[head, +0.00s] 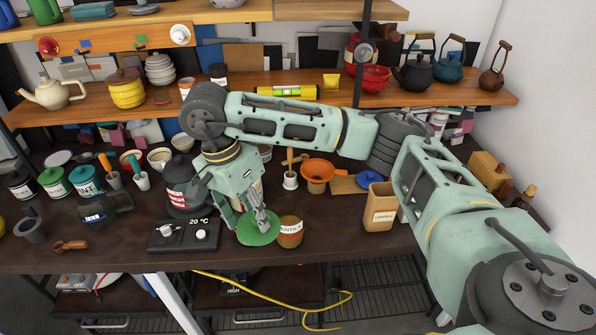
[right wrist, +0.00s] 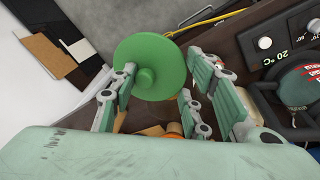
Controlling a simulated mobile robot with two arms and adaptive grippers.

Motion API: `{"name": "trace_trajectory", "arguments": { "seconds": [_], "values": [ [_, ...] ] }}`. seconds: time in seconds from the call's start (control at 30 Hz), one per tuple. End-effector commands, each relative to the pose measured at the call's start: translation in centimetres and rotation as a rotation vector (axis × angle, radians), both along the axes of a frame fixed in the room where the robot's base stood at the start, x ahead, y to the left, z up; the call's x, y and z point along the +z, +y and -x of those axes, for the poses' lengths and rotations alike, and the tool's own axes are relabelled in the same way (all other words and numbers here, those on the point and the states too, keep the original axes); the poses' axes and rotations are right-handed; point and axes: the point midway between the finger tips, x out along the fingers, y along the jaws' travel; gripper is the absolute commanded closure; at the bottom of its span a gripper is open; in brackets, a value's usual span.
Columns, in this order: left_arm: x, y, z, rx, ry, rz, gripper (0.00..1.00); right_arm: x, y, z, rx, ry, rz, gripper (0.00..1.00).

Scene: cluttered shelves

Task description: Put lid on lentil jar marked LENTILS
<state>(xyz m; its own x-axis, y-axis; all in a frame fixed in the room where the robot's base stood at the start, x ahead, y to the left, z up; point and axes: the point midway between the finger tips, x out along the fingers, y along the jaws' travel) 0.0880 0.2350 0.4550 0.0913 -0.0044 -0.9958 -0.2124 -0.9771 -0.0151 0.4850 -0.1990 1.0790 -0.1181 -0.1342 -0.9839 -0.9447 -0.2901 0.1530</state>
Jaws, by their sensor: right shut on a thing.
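The round green lid (head: 258,230) is at the fingertips of my right gripper (head: 262,214), which is shut on it. It is held near the front edge of the dark counter. The lentil jar (head: 290,236), with a white label reading in part "ENTILS", stands just right of the lid. In the head view the lid's right edge comes close to the jar; I cannot tell if they touch. In the right wrist view the lid (right wrist: 150,62) shows its flat face with a small round knob. My left gripper is not in view.
A hot plate (head: 184,235) reading 20 °C lies left of the lid. An orange funnel (head: 318,172) and a tan container (head: 380,208) stand behind and right of the jar. Canisters, mugs and a wooden scoop (head: 70,245) fill the left. The counter's front edge is close.

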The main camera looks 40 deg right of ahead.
Motion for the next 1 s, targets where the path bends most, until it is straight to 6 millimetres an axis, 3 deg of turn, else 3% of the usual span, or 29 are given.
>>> {"name": "trace_trajectory", "arguments": {
  "seconds": [0.27,0.6,0.8,1.0],
  "values": [
    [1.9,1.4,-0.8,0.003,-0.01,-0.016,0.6,0.5,-2.4,-1.4,-0.859,0.012,-0.002,0.83],
    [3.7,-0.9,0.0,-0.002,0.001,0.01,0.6,0.5,-6.4,-2.5,-1.872,0.014,-0.01,0.83],
    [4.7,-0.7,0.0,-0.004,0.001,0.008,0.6,0.4,-9.3,-2.8,-2.438,0.009,-0.02,0.83],
    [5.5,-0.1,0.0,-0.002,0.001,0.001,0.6,0.2,-11.9,-2.8,-2.885,0.001,-0.03,0.83]
  ]
}}
